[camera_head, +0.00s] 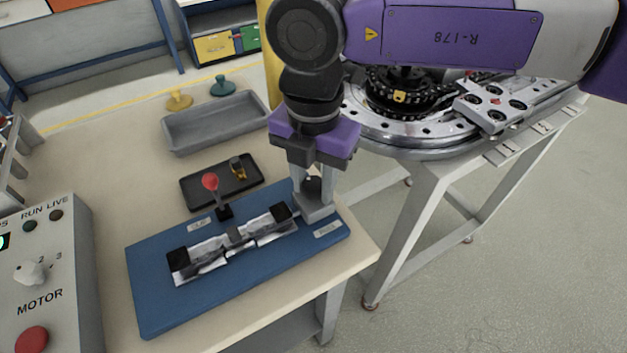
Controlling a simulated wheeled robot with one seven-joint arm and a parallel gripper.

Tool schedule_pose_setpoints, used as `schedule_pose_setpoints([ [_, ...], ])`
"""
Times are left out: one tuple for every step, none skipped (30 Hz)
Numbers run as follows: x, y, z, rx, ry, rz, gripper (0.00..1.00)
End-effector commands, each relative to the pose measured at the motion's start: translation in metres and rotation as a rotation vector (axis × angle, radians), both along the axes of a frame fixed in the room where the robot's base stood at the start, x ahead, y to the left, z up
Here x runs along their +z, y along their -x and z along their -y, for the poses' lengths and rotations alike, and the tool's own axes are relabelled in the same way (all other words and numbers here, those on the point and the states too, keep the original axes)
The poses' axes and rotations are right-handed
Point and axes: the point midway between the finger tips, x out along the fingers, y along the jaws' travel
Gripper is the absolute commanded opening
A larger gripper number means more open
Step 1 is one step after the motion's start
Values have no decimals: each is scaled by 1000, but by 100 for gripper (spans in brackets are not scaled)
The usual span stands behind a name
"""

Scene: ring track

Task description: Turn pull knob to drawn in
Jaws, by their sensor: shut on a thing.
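My gripper (315,203) points down at the right end of a blue base plate (158,308) on the bench. Its fingers are shut on a dark round knob (313,184), which shows between them; I take this to be the pull knob. The fingers hide the knob's lower part and its shaft, so I cannot tell how far it is drawn. On the plate, shiny metal pieces (208,250) lie between black blocks (178,259). A lever with a red ball (210,182) stands at the plate's back edge.
A black tray (205,194) with a small yellow-black item sits behind the plate. A grey bin (215,125) is farther back. A control box (45,275) stands at left. A round metal turntable (430,143) on its own stand is at right.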

Motion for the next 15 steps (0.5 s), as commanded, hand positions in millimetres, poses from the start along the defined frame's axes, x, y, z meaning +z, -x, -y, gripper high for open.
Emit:
schedule_pose_setpoints([
  [2,-1,0,0,-1,3,0],
  [2,-1,0,0,-1,3,0],
  [2,-1,0,0,-1,3,0],
  [2,-1,0,0,-1,3,0],
  [2,-1,0,0,-1,3,0],
  [2,-1,0,0,-1,3,0],
  [2,-1,0,0,-1,3,36],
  [2,-1,0,0,-1,3,42],
  [2,-1,0,1,-1,3,50],
  [2,-1,0,1,-1,3,56],
  [1,-1,0,1,-1,3,56],
  [1,-1,0,1,0,2,56],
  [1,-1,0,1,-1,1,56],
  [1,0,0,1,-1,1,56],
  [1,0,0,1,-1,1,56],
])
